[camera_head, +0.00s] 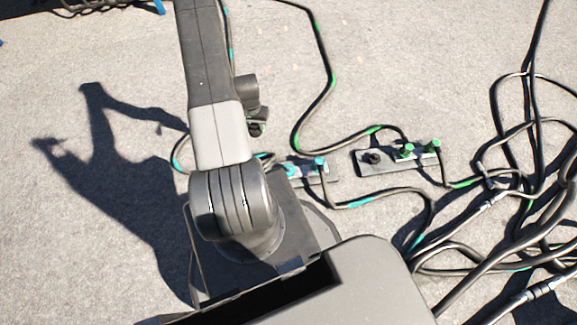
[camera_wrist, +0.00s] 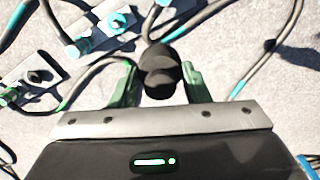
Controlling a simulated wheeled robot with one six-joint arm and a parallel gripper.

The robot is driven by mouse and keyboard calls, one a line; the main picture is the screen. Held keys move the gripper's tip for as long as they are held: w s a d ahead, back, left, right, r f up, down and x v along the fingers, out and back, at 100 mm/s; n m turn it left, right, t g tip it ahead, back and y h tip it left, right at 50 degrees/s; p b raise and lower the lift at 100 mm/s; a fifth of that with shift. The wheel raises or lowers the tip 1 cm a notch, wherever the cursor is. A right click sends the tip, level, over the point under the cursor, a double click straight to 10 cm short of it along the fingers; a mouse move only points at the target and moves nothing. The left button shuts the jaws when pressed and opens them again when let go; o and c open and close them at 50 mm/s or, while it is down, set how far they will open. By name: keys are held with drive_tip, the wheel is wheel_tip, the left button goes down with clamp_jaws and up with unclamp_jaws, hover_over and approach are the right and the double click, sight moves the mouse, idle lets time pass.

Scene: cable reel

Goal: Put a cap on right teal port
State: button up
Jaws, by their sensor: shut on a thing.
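My gripper (camera_wrist: 160,85) is shut on a black cap (camera_wrist: 160,78), with a green finger on each side. In the head view my gripper (camera_head: 257,127) hangs above the ground, left of the teal panel (camera_head: 335,171). The right teal port (camera_head: 319,163) shows as a teal fitting with a cable on that panel. It also shows in the wrist view at upper left (camera_wrist: 75,50), apart from the cap. Another teal fitting (camera_head: 290,170) sits beside it. My arm hides part of the panel's left side in the head view.
A grey panel (camera_head: 390,168) with two green fittings (camera_head: 407,150) and a black knob-like piece (camera_head: 373,157) lies to the right. Tangled cables (camera_head: 530,200) cover the far right. Another cable (camera_head: 328,85) loops behind the panels. Bare ground (camera_head: 430,60) lies at the upper right.

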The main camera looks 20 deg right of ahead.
sight(288, 168)
drive_tip(key=s+d+f+m+b, duration=0.2)
drive_tip(key=d+f+b, duration=0.1)
drive_tip(key=f, duration=0.4)
drive_tip(key=s+d+f+m+b, duration=0.2)
drive_tip(key=s+d+f+b, duration=0.1)
drive_tip(key=f+b, duration=0.3)
drive_tip(key=s+d+f+m+b, duration=0.2)
drive_tip(key=d+f+b, duration=0.2)
drive_tip(key=f, duration=0.4)
drive_tip(key=shift+s+d+f+m+b, duration=0.2)
drive_tip(key=shift+f+m+b, duration=0.15)
drive_tip(key=shift+b, duration=0.3)
drive_tip(key=shift+f+b, duration=1.6)
drive_tip(key=shift+f, duration=0.8)
drive_tip(key=shift+a, duration=0.25)
drive_tip(key=shift+f+b, duration=0.25)
drive_tip(key=shift+b, duration=0.4)
drive_tip(key=o, duration=1.2)
wheel_tip(288, 168, up, 14)
drive_tip(key=p, duration=0.5)
